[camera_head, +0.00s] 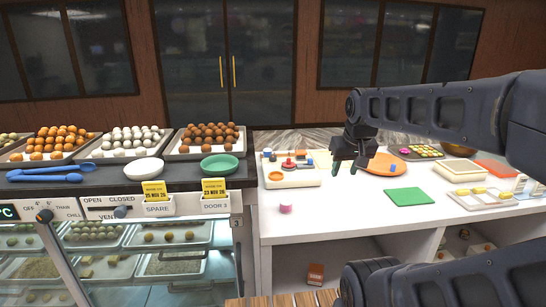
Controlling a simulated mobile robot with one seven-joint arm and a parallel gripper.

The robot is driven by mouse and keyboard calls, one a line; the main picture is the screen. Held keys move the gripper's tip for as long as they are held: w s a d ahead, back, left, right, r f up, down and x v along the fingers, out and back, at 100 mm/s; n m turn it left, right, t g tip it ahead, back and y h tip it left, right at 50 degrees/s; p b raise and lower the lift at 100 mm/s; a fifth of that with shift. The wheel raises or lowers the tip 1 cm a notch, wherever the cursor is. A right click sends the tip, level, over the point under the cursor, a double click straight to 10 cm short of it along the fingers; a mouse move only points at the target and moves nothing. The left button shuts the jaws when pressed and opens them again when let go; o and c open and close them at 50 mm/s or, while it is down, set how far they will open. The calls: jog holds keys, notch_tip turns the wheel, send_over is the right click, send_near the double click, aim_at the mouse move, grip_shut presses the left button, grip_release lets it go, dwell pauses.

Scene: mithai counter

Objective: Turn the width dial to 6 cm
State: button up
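No dial marked as a width dial and no 6 cm mark can be made out. A small white board or device (293,181) on the white counter carries a red knob-like part (289,164), blue parts and an orange ring (276,175); they are too small to read. My gripper (349,168) is above the counter, to the right of this device and in front of an orange disc (384,163). Its two dark fingers point down and stand apart, with nothing seen between them. Whether it touches anything below is unclear.
A green mat (409,196), a pink cup-like piece (285,208) and pale trays (459,171) share the counter. At left, a glass case has a dial (44,215) marked OFF and CHILL and a vent slider (121,211). Sweets trays (205,142) stand above. The counter's front middle is clear.

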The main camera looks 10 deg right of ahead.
jog(key=shift+o, duration=1.3)
jog(key=w+a+r+n, duration=0.1)
jog(key=w+r, duration=0.1)
jog(key=w, duration=0.4)
jog(key=w+a+r+n+g, duration=0.1)
jog(key=w+r+n, duration=0.1)
jog(key=w, duration=0.5)
jog(key=shift+r, duration=0.6)
jog(key=n+g, duration=0.3)
jog(key=n, duration=0.6)
send_over(273, 156)
notch_tip(273, 156, down, 14)
notch_tip(273, 156, down, 11)
jog(key=shift+r, duration=0.1)
jog(key=c, duration=1)
